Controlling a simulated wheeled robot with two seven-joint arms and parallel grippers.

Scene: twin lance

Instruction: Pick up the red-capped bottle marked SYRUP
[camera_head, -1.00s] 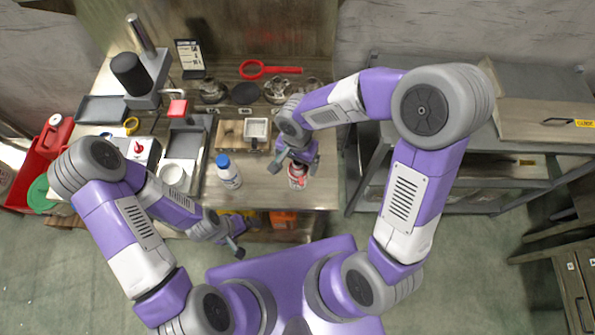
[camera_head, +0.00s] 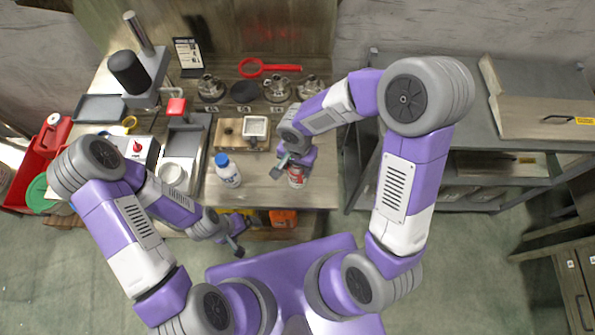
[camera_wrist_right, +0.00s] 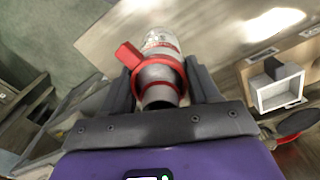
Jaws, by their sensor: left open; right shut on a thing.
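The red-capped bottle (camera_head: 297,180) stands near the front right edge of the wooden table, partly hidden by my right gripper (camera_head: 292,165). In the right wrist view the bottle (camera_wrist_right: 160,42) has a clear body and a red top with a side lever. My right gripper (camera_wrist_right: 162,85) is shut around that top, one finger on each side. I cannot read the bottle's marking. A white bottle with a blue cap (camera_head: 228,172) stands apart to the left. My left gripper (camera_head: 237,243) is open and empty, low in front of the table.
A wooden block with a white square dish (camera_head: 256,128) lies behind the bottles. Metal pots (camera_head: 277,90) and a red magnifier-shaped tool (camera_head: 268,69) are at the back. A grey bench (camera_head: 440,110) stands right. Table between the bottles is clear.

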